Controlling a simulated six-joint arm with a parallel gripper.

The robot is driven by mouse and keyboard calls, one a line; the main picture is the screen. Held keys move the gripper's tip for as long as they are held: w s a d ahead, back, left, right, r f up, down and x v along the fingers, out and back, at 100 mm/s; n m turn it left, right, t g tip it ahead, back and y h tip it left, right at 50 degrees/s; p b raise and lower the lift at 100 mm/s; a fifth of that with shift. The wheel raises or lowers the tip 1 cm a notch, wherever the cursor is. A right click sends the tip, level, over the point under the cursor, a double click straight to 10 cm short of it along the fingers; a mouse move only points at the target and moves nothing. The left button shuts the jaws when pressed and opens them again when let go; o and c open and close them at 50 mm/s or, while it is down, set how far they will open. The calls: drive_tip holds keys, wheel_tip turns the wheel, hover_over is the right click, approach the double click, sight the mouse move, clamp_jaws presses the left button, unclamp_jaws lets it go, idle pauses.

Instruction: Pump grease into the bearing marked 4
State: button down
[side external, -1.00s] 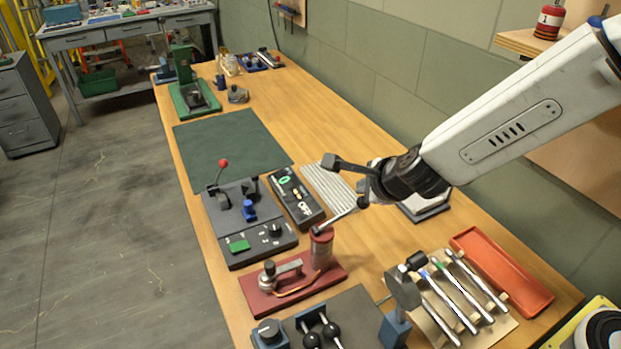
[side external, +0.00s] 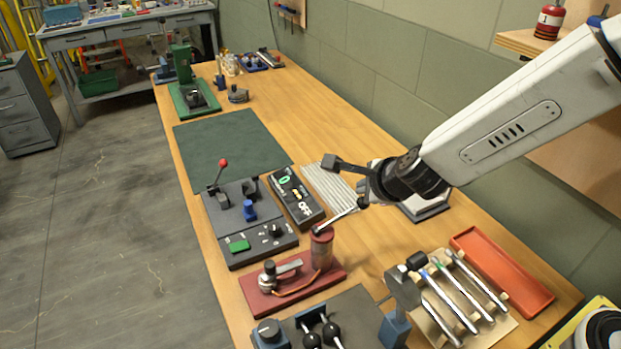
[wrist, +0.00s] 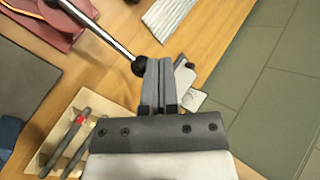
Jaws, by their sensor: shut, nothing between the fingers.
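The grease pump has a red base (side external: 258,300), a dull red cylinder (side external: 322,250) and a silver lever (side external: 340,217) rising to a black knob (side external: 363,202). An orange hose (side external: 300,287) runs to a grey metal fitting (side external: 268,280) on the same base. No number 4 is readable there. My gripper (side external: 367,188) is shut and empty at the knob end of the lever. In the wrist view, the closed fingers (wrist: 164,66) lie just right of the knob (wrist: 139,67), very close or touching; I cannot tell which.
A dark switch panel (side external: 250,245) with a red-knobbed lever stands behind the pump. A wooden rack (side external: 427,318) of tools and an orange tray (side external: 500,270) lie to the right. A green mat (side external: 230,145) lies bare farther back.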

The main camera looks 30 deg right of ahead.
sight(367, 208)
drive_tip(key=shift+d+f, duration=0.25)
drive_tip(key=shift+f, duration=0.65)
drive_tip(key=shift+d+f, duration=0.25)
drive_tip(key=shift+f, duration=0.65)
drive_tip(key=shift+d+f, duration=0.25)
drive_tip(key=shift+f, duration=0.65)
idle(3.8)
drive_tip(key=shift+r, duration=0.1)
idle(0.5)
drive_tip(key=shift+a+r, duration=0.25)
drive_tip(key=shift+r, duration=0.65)
drive_tip(key=shift+a+r, duration=0.3)
drive_tip(key=shift+r, duration=0.55)
drive_tip(key=shift+a+r, duration=0.25)
drive_tip(key=shift+r, duration=0.65)
